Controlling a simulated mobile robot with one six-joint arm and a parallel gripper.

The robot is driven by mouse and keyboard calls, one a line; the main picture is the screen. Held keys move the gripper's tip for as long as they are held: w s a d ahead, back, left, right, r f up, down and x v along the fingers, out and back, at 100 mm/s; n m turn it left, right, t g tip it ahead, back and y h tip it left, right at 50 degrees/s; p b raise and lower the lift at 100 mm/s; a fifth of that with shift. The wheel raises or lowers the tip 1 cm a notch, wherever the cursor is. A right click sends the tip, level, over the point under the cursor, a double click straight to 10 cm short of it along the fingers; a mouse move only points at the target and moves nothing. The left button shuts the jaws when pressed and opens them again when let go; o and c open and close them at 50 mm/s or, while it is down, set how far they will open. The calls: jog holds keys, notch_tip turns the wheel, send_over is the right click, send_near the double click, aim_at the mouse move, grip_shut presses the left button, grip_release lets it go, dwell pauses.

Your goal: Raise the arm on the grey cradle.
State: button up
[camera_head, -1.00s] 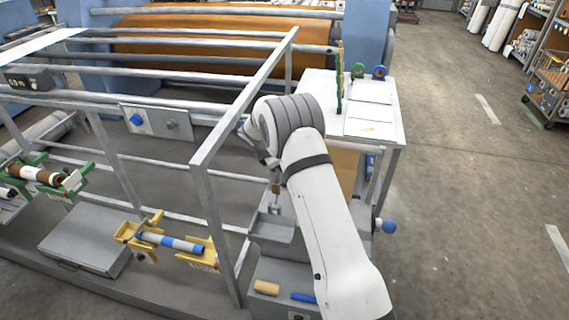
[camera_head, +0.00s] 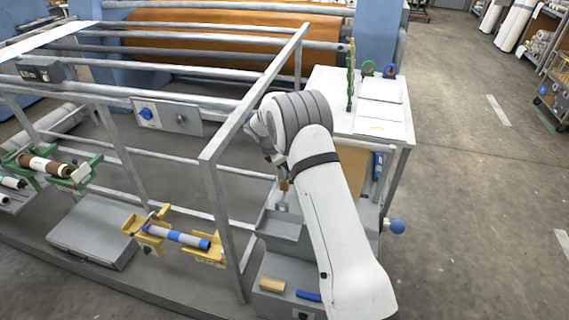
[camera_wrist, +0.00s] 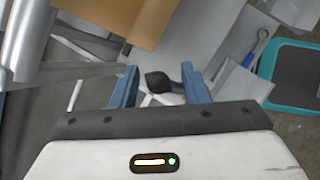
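My gripper (camera_wrist: 160,84) shows in the wrist view with its two blue fingers apart. A dark rounded knob-like piece (camera_wrist: 158,82) shows between or beyond the fingers; I cannot tell whether they touch it. In the head view my gripper is mostly hidden behind my arm, above a grey open tray (camera_head: 283,226). No grey cradle or its arm can be made out for certain. A yellow cradle (camera_head: 208,246) holds a blue-and-grey roll (camera_head: 178,238). A green cradle (camera_head: 82,176) at the left holds a brown-and-white roll (camera_head: 48,166).
A grey metal frame (camera_head: 206,165) stands close left of my arm. A white-topped table (camera_head: 335,115) stands behind it. A blue ball knob (camera_head: 397,226) sticks out to the right. A flat grey case (camera_head: 95,230) lies at lower left.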

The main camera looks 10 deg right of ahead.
jog(key=b+v, duration=0.2)
jog(key=v, duration=0.5)
jog(key=shift+a+r, duration=0.2)
jog(key=s+d+r+m+y+b, duration=0.1)
jog(key=s+d+r+m, duration=0.2)
jog(key=s, duration=0.4)
jog(key=s+d+r+m+y+b, duration=0.1)
jog(key=s+d+r+m, duration=0.1)
jog(key=s+r+m, duration=0.3)
jog(key=s+d+r+m+y+b, duration=0.1)
jog(key=s+d+r+m, duration=0.1)
jog(key=s+r, duration=0.45)
jog(key=s+f+m+y+b, duration=0.1)
jog(key=s+m, duration=0.4)
jog(key=s, duration=0.7)
jog(key=s+d+f+m+t+y+b, duration=0.1)
jog(key=s+f+m, duration=0.2)
jog(key=s, duration=0.9)
jog(key=shift+d+f+m, duration=0.2)
jog(key=shift+f+m, duration=0.05)
jog(key=shift+m, duration=0.85)
